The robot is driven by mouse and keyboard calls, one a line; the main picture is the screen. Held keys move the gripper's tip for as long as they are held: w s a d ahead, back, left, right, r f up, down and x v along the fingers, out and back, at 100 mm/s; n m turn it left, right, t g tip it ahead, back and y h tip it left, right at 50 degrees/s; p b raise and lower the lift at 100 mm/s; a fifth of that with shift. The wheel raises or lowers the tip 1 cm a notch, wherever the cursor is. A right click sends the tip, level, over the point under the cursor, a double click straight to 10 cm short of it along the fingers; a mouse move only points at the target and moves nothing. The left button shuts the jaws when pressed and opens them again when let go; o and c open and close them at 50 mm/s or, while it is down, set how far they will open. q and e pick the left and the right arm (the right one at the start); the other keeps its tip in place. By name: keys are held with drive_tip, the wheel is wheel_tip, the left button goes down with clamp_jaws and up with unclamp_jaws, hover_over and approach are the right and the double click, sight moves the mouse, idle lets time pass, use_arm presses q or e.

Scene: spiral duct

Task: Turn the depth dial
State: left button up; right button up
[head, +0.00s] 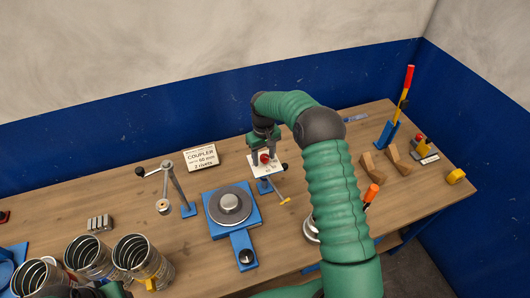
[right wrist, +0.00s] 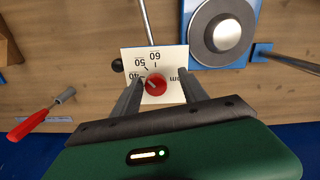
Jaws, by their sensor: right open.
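The depth dial is a red knob (right wrist: 156,86) on a white scale plate (right wrist: 168,58) marked 40, 50, 60 and mm. The plate shows upside down in the right wrist view. In the head view the red knob (head: 265,158) sits on a small blue stand on the bench. My right gripper (right wrist: 158,92) is open, its two fingers on either side of the knob with visible gaps. Whether either finger touches it I cannot tell. In the head view the right gripper (head: 264,140) is directly above the plate. A green and dark part of my left arm shows at the bottom left; its jaws cannot be made out.
A blue base with a grey round disc (head: 230,205) stands just left of the dial. A crank post (head: 176,185), a COUPLER sign (head: 202,157) and several metal duct rings (head: 137,258) are further left. Wooden blocks (head: 398,160) and a red-yellow lever (head: 404,95) stand right.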

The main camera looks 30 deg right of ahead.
drive_tip(key=shift+w+a+f, duration=0.1)
drive_tip(key=shift+a+f, duration=0.1)
drive_tip(key=shift+w+f, duration=0.1)
drive_tip(key=shift+w, duration=0.15)
drive_tip(key=shift+w+d+f, duration=0.15)
drive_tip(key=shift+w, duration=0.1)
drive_tip(key=shift+c, duration=0.4)
drive_tip(key=shift+w+d+f, duration=0.1)
drive_tip(key=shift+w+d, duration=0.05)
drive_tip(key=shift+d, duration=0.15)
drive_tip(key=shift+c, duration=1.1)
drive_tip(key=shift+d, duration=0.35)
drive_tip(key=shift+c, duration=1.2)
drive_tip(key=shift+d, duration=0.2)
drive_tip(key=shift+c, duration=1.3)
drive_tip(key=shift+d, duration=0.1)
drive_tip(key=shift+c, duration=1.1)
clamp_jaws()
drive_tip(key=shift+a, duration=0.45)
drive_tip(key=shift+d+r, duration=0.2)
drive_tip(key=shift+d, duration=0.1)
use_arm(q)
drive_tip(key=shift+w+d+f, duration=0.25)
drive_tip(key=shift+w+d, duration=0.05)
drive_tip(key=shift+w, duration=0.4)
drive_tip(key=shift+a, duration=0.15)
use_arm(e)
drive_tip(key=shift+a+r, duration=0.1)
drive_tip(key=shift+a, duration=0.05)
